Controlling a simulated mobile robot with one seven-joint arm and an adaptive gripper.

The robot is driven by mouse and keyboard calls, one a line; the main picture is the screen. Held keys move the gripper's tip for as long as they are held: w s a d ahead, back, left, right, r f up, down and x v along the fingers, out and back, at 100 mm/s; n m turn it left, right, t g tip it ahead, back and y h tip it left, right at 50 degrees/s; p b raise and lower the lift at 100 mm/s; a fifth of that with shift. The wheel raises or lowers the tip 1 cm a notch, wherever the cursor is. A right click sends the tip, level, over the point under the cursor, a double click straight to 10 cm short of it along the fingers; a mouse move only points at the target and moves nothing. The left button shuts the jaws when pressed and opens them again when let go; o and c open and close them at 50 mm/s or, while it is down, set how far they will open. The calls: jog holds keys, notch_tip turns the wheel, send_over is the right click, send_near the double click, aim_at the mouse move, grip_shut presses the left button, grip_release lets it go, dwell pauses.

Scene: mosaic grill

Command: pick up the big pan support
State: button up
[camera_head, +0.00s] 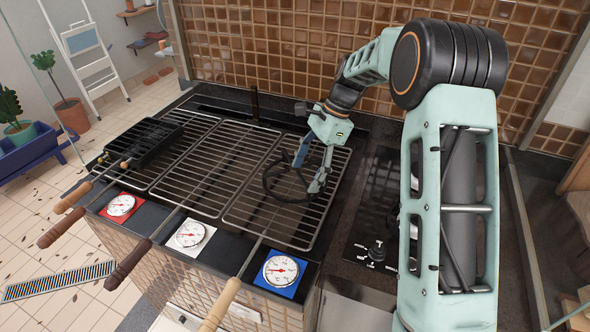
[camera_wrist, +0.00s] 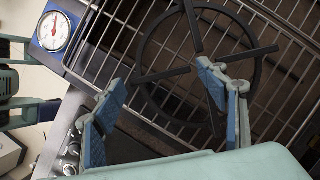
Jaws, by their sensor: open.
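The big pan support (camera_head: 288,201) is a black ring with inward prongs. It lies on the right-hand grill rack. In the wrist view the pan support (camera_wrist: 192,25) fills the upper middle, with its lower part partly hidden by a finger. My gripper (camera_head: 309,171) is over the ring's right side, pointing down. In the wrist view my gripper (camera_wrist: 160,78) is open, its blue-padded fingers wide apart. One prong and part of the ring appear between and beyond the fingertips. I cannot tell whether the fingers touch it.
Wire grill racks (camera_head: 205,165) cover the counter, with skewers with wooden handles (camera_head: 131,263) across them. A black tray (camera_head: 145,140) sits at the left. Gauges on red, white and blue (camera_head: 281,271) plates line the front edge. A tiled wall (camera_head: 290,45) stands behind. A dark hob (camera_head: 376,215) is at the right.

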aim_at(303, 180)
jog(key=x, duration=0.3)
jog(key=shift+f, duration=0.25)
jog(key=c, duration=1.3)
